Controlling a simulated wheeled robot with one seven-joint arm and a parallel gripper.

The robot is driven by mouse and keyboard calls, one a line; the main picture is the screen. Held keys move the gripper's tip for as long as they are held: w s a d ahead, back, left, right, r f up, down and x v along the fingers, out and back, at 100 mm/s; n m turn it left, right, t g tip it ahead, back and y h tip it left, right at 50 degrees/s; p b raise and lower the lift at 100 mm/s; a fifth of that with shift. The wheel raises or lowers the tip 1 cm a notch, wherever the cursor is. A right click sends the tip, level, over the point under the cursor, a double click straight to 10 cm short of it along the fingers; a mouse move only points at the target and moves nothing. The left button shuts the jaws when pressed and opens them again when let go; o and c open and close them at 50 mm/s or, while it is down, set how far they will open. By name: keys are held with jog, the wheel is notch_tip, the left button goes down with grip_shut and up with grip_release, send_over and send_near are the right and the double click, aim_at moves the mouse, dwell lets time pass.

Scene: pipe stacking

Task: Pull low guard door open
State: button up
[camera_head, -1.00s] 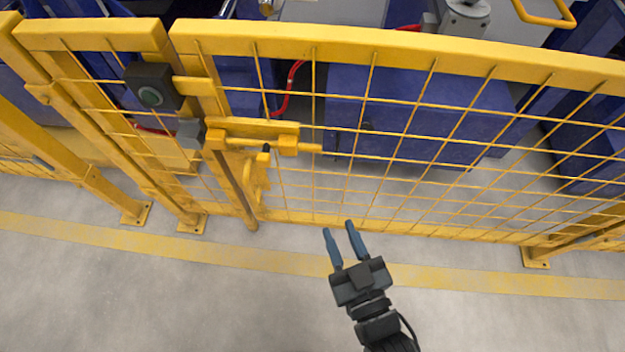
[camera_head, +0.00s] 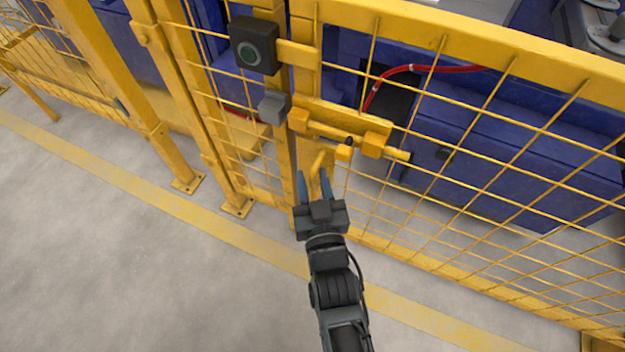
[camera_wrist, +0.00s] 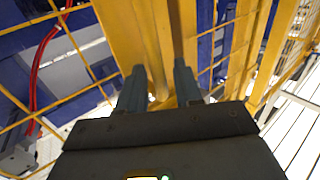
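The low guard door (camera_head: 455,42) is a yellow frame with wire mesh, right of the fixed fence post. It looks shut, roughly in line with the fence. A yellow slide bolt (camera_head: 345,130) is on its left edge, its rod sticking out to the right. The yellow pull handle (camera_head: 318,163) is below the bolt. My gripper (camera_head: 314,182) is at the handle with its fingers apart, one on each side as far as I can see. The wrist view shows the open fingers (camera_wrist: 160,85) against the yellow door frame (camera_wrist: 125,35). Contact with the handle cannot be told.
Blue machinery (camera_head: 500,150) and a red hose (camera_head: 425,69) are behind the mesh. The grey floor (camera_head: 130,270) in front is clear.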

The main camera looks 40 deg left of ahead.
jog(key=shift+w+a, duration=0.25)
jog(key=shift+c, duration=0.3)
grip_shut()
